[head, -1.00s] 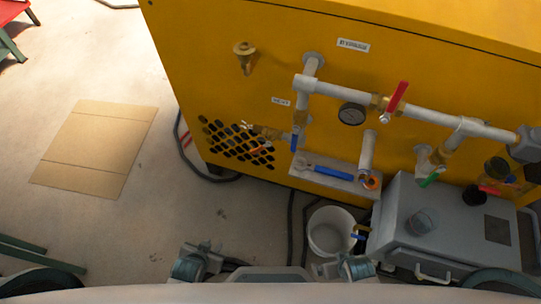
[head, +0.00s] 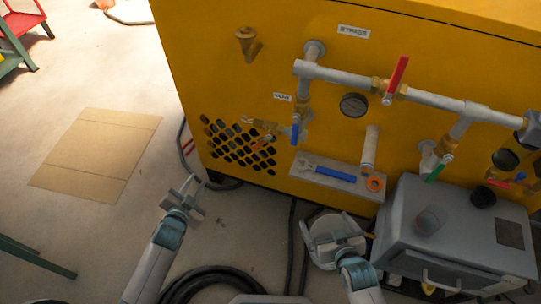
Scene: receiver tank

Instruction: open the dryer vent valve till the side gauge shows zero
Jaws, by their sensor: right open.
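A small label (head: 282,97) on the yellow cabinet sits beside a vertical pipe with a blue-handled valve (head: 295,132); the blue lever points down. I cannot read the label surely. A round dark-faced gauge (head: 353,105) sits under the horizontal pipe; its needle is too small to read. A red-handled valve (head: 397,75) on that pipe has its lever tilted upward. A green-handled valve (head: 437,170) is lower right. My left gripper (head: 190,186) is open and empty, in front of the cabinet's lower left. My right gripper (head: 330,225) is open and empty, above a white bucket.
The white bucket (head: 313,258) stands on the floor below the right gripper. A shelf (head: 345,184) on the cabinet holds a blue-handled tool (head: 335,173) and an orange ring (head: 375,184). A grey box (head: 455,240) stands at right. Black hose (head: 205,275) and flat cardboard (head: 98,150) lie on the floor.

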